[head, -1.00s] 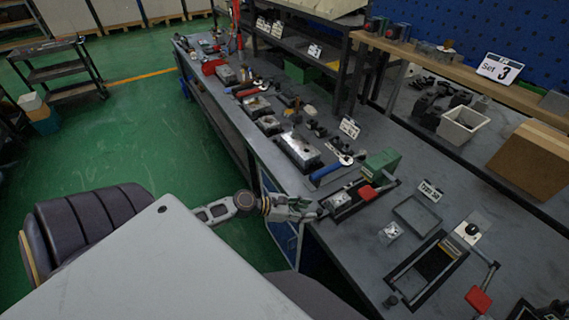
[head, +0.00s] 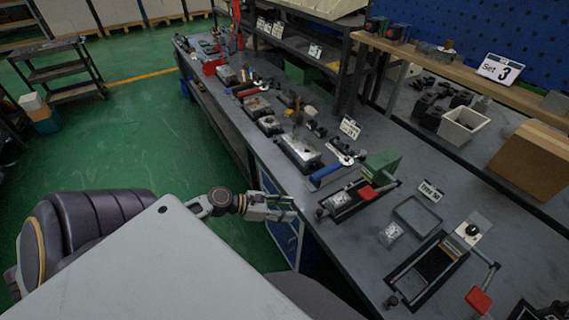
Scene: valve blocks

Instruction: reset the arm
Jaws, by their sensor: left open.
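My left gripper (head: 287,207) is open and empty at the near edge of the workbench (head: 375,245). It points right, left of the nearer clamp fixture. That clamp fixture (head: 352,203) has a red-handled lever and holds a silver valve block (head: 337,201). A second silver valve block (head: 390,234) lies on the bench beside the grey tray (head: 418,217). Another clamp fixture (head: 430,270) with a red handle stands at the lower right. My right gripper is not in view.
A blue-handled wrench (head: 331,171) and metal blocks (head: 299,152) lie farther along the bench. A green block (head: 381,165) stands behind the nearer fixture. A cardboard box (head: 530,155) is at the right.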

